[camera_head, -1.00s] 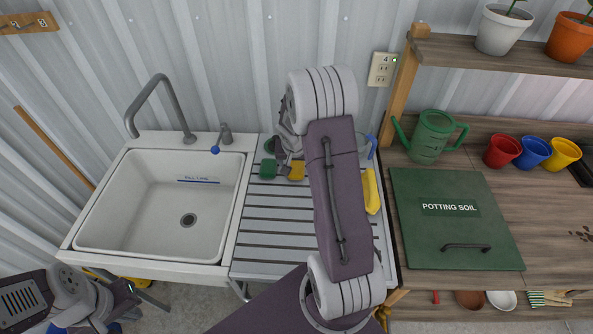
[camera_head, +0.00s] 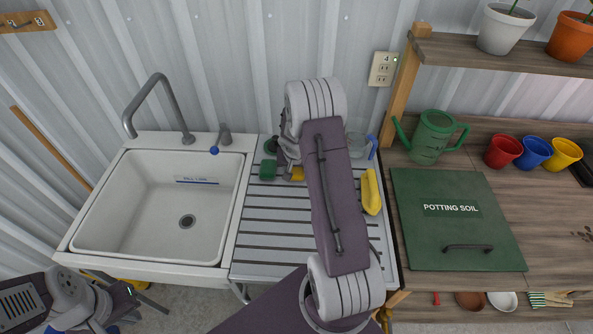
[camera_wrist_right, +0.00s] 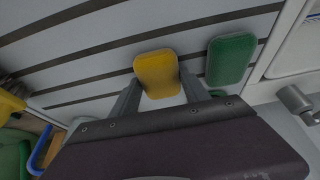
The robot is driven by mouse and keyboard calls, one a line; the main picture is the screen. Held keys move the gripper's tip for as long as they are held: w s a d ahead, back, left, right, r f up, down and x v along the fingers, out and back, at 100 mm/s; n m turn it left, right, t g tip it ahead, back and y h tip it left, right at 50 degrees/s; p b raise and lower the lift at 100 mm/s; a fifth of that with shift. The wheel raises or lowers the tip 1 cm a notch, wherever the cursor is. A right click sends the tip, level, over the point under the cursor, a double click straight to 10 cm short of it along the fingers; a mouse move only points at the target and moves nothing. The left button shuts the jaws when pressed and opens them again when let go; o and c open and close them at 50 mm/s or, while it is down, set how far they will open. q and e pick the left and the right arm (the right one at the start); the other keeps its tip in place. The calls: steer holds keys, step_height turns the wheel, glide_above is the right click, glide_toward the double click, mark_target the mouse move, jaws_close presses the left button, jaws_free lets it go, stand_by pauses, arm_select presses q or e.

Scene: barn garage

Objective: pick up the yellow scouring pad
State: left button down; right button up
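The yellow scouring pad (camera_head: 297,174) lies on the slatted drainboard (camera_head: 270,226), partly hidden by my right arm in the head view. The right wrist view shows the pad (camera_wrist_right: 157,70) flat, between the two fingers of my right gripper (camera_wrist_right: 160,88). The fingers are apart, one on each side of the pad; I cannot tell whether they touch it. A green pad (camera_wrist_right: 231,60) lies just to its right in that view, and left of it in the head view (camera_head: 268,169). My left gripper (camera_head: 128,298) is at the lower left, its fingers unclear.
The white sink (camera_head: 140,212) with its tap is left of the drainboard. A yellow object (camera_head: 371,192) and a clear cup with a blue handle (camera_head: 372,148) are on the drainboard's right side. A green watering can (camera_head: 431,137) and potting soil lid (camera_head: 455,225) are further right.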

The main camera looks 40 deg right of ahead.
mark_target(296, 169)
steer(key=shift+r, duration=0.3)
step_height(296, 169, up, 9)
steer(key=p, duration=0.4)
steer(key=shift+f, duration=0.2)
steer(key=shift+r, duration=0.35)
